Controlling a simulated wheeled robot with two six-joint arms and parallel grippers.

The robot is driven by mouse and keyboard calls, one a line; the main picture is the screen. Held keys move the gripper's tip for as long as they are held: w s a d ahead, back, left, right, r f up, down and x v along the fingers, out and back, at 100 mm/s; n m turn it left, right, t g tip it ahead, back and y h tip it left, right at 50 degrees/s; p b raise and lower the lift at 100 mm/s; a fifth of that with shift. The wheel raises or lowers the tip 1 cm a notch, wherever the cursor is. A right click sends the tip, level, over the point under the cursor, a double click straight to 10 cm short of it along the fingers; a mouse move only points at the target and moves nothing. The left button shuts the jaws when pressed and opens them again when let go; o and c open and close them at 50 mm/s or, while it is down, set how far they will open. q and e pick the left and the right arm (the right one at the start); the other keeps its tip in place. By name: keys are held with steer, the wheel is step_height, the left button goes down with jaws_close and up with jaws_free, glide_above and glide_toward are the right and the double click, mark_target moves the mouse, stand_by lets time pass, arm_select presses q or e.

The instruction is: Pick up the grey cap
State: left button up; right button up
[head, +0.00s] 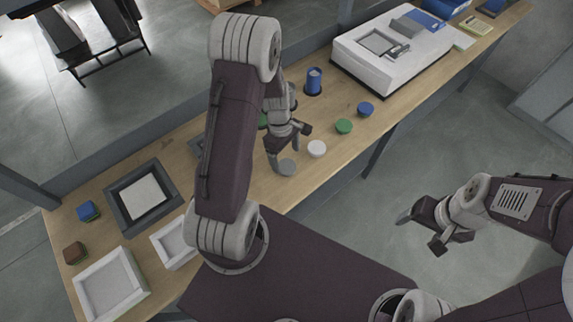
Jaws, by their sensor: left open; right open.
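The grey cap (288,168) is a small round disc lying on the wooden table near its front edge, left of a white cap (317,149). My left gripper (287,150) is open and points down at the grey cap. One finger is close beside the cap's left side, and the other is up and to the right. I cannot tell whether the finger touches the cap. My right gripper (420,232) is open and empty, out over the floor in front of the table.
A green cap (343,126) and a blue cap (365,109) continue the row to the right. A blue cylinder (314,80) stands behind them. A white machine (390,55) is at the back right. Trays (110,287) and small blocks are at the left. A green object is partly hidden behind my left arm.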

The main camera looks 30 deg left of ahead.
mark_target(287, 166)
arm_select(q)
steer(key=shift+w+f, duration=0.2)
steer(key=shift+f, duration=0.4)
steer(key=f, duration=0.3)
steer(key=s+f, duration=0.1)
steer(key=shift+d+f, duration=0.35)
steer(key=shift+w+f, duration=0.15)
steer(key=shift+w, duration=0.05)
steer(key=c, duration=1.4)
steer(key=shift+r, duration=0.45)
steer(key=r, duration=0.3)
steer(key=shift+s+d+r, duration=0.25)
steer(key=shift+d+r, duration=0.05)
steer(key=shift+r, duration=0.1)
steer(key=s+d+r, duration=0.2)
steer(key=d, duration=0.1)
steer(key=s+d+r, duration=0.2)
steer(key=d, duration=0.1)
steer(key=s+d+r, duration=0.2)
steer(key=d, duration=0.1)
steer(key=shift+s+r, duration=0.2)
steer(key=shift+r, duration=0.05)
